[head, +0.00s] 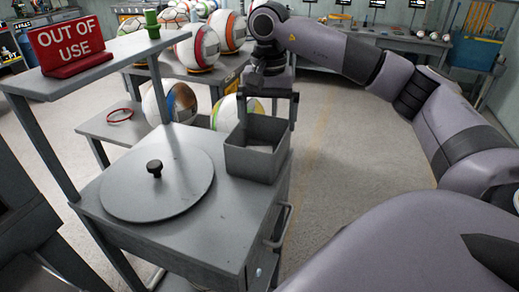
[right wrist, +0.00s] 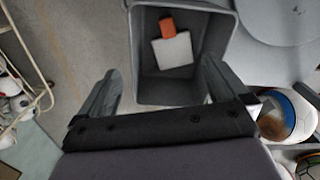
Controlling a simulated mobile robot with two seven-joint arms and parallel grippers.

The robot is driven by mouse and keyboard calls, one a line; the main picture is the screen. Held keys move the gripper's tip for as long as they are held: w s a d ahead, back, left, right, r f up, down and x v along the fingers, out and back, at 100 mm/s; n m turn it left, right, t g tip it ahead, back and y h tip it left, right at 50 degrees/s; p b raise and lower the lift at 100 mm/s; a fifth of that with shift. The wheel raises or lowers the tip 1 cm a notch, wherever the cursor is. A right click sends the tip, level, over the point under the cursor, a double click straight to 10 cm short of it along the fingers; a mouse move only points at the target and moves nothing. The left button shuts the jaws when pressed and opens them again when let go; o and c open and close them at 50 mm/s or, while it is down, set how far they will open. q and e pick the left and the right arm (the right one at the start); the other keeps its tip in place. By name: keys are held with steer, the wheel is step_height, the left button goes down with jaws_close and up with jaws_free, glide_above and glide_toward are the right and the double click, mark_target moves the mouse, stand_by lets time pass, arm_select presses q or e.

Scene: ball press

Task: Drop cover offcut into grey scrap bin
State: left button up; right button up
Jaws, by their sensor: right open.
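The grey scrap bin (head: 236,161) stands on the right part of the grey cart top, and it also shows in the right wrist view (right wrist: 141,62). Inside it lie a white flat piece (right wrist: 171,51) and a small orange piece (right wrist: 167,27), partly overlapping. I cannot tell which is the cover offcut. My right gripper (head: 269,108) is open and empty above the bin's far side. Its two spread fingers also show in the right wrist view (right wrist: 161,66), with the bin opening beyond them. My left gripper is not in view.
A round grey lid (head: 180,187) with a dark knob lies on the cart left of the bin. A shelf with a red OUT OF USE sign (head: 68,46) stands at left. Several balls (head: 198,47) sit on the bench behind. The floor at right is clear.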

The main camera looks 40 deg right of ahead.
step_height(320, 180, up, 6)
stand_by(0.7)
